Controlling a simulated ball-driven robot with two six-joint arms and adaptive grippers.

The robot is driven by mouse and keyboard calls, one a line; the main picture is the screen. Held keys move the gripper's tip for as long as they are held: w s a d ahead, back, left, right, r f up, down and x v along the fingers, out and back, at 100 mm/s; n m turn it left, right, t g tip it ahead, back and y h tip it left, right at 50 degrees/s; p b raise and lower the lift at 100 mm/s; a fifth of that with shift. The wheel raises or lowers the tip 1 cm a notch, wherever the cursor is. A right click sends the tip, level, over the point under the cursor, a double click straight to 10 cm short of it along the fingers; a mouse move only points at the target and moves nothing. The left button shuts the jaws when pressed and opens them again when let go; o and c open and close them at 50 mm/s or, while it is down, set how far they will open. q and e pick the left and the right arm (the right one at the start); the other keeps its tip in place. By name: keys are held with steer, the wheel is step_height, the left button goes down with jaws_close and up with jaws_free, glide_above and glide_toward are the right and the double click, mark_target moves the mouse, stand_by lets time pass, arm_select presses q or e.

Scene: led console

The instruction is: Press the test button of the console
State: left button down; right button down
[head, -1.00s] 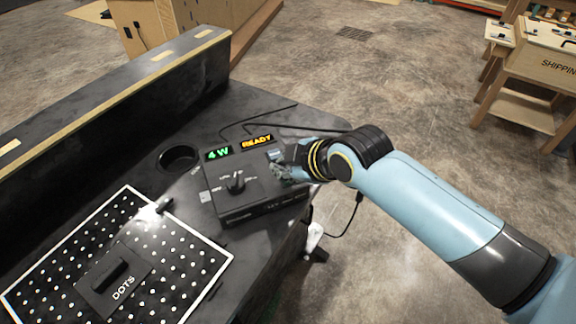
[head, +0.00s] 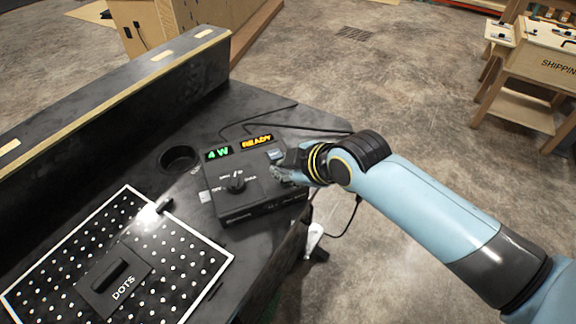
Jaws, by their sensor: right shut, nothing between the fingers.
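My right gripper (head: 280,172) is shut and empty, over the right side of the console top, below the "READY" display. A small blue-grey patch (head: 274,154) shows beside the fingers. The test button cannot be told for sure; the gripper may cover it. Whether the fingertips touch the console is not clear. My left gripper is not in view.
A white-dotted board (head: 190,283) with a black "DOTS" block (head: 112,283) lies at the front left. A round hole (head: 179,158) is left of the console. Cables run behind it. A raised ledge (head: 120,105) bounds the table's back left.

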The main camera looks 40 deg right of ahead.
steer(key=shift+f, duration=0.45)
stand_by(0.6)
steer(key=shift+r, duration=0.1)
steer(key=shift+r+p, duration=0.75)
steer(key=shift+p, duration=0.15)
steer(key=shift+r, duration=0.1)
step_height(320, 180, up, 5)
steer(key=p, duration=0.5)
steer(key=shift+p, duration=0.3)
